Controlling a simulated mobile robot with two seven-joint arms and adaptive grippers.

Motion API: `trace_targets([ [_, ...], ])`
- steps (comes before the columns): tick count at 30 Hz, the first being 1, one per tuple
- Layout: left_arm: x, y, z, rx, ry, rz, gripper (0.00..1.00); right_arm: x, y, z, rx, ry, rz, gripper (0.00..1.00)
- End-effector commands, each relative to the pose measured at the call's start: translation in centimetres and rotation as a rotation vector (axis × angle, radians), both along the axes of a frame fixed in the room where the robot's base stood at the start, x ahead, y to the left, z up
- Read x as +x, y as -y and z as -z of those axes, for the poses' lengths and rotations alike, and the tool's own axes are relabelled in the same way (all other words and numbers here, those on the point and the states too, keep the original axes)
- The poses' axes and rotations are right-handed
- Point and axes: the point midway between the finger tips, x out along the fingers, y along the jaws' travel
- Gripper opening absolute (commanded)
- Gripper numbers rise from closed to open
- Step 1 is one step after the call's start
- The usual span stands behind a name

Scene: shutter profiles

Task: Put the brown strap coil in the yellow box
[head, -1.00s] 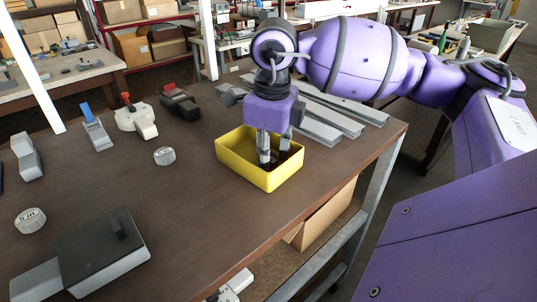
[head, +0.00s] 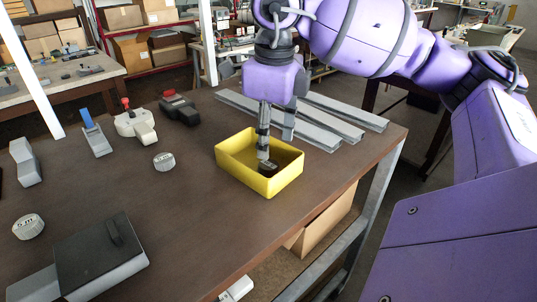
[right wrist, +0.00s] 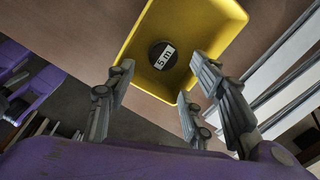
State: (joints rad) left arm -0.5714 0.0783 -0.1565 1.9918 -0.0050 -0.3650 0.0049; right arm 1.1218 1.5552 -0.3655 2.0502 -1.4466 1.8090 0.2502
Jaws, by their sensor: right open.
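The brown strap coil (head: 268,166), dark with a white "5 m" label, lies on the floor of the yellow box (head: 240,176). In the right wrist view the coil (right wrist: 155,48) sits inside the yellow box (right wrist: 192,15), its label up. My right gripper (head: 266,152) is above the box with its fingers pointing down, partly in front of the box interior. In the right wrist view its fingers (right wrist: 160,85) are spread apart with nothing between them, and the coil shows beyond them. My left gripper is not in view.
Long grey profiles (head: 330,125) lie behind and right of the box. Two light coils (head: 163,161) (head: 28,227), a dark-topped grey device (head: 90,262), and several tools (head: 135,123) stand to the left. The tabletop in front of the box is clear.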

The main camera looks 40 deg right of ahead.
Motion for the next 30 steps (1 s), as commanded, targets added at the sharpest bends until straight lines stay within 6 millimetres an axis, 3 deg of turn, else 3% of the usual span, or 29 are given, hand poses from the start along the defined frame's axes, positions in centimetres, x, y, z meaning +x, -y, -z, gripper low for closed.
trace_targets([
  [3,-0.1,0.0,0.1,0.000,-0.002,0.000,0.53,-0.1,-0.1,-2.4,0.002,0.005,0.000,0.49],
  [9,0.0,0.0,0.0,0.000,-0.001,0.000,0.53,-0.4,-0.1,-4.7,0.002,0.003,0.000,0.49],
  [30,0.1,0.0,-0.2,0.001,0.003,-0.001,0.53,-0.5,-0.1,-5.0,0.001,-0.001,0.000,0.49],
])
